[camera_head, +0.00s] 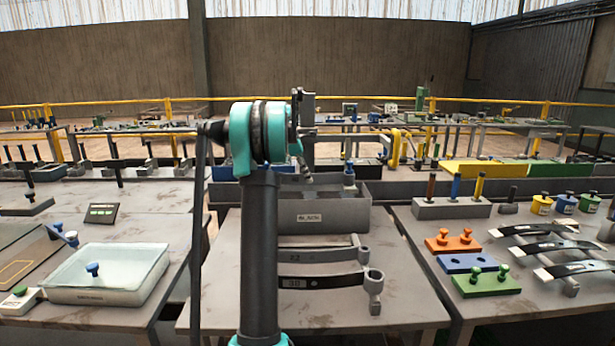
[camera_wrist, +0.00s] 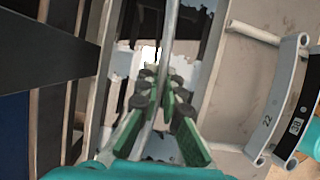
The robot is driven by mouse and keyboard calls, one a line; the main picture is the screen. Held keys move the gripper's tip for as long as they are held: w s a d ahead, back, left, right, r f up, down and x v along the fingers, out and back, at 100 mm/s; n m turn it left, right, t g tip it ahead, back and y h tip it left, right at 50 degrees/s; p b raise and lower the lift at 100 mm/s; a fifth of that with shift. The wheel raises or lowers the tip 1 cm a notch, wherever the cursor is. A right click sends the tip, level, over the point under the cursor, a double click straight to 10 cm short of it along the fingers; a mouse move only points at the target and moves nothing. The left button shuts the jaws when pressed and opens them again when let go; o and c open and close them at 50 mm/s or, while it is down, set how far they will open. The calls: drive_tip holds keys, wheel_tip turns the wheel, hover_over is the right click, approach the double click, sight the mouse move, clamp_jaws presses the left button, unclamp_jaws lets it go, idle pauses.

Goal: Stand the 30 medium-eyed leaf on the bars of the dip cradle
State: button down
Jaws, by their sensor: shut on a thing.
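My gripper (camera_wrist: 157,88) is shut on a thin grey metal strip (camera_wrist: 168,45), a leaf seen edge-on in the wrist view. Its number and eyes cannot be read. Below it is the open grey tank (camera_head: 320,217) with a label that looks like BLACK, with dark and pale patches inside. Cradle bars cannot be told apart clearly there. In the head view my arm hides most of the gripper and the held leaf. A grey leaf marked 22 (camera_wrist: 267,121) and a dark leaf with a white label (camera_wrist: 296,126) lie on the table in front of the tank.
On the right table stand a block with coloured pegs (camera_head: 452,208), orange (camera_head: 452,246), blue and green peg blocks, and several curved leaves (camera_head: 540,250). A lidded glass-topped tray (camera_head: 110,272) is on the left table. Some table is bare in front of the leaves.

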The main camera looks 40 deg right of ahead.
drive_tip(key=c, duration=1.1)
unclamp_jaws()
drive_tip(key=shift+f, duration=0.1)
drive_tip(key=shift+c, duration=0.2)
drive_tip(key=shift+r, duration=3.55)
drive_tip(key=shift+s, duration=0.1)
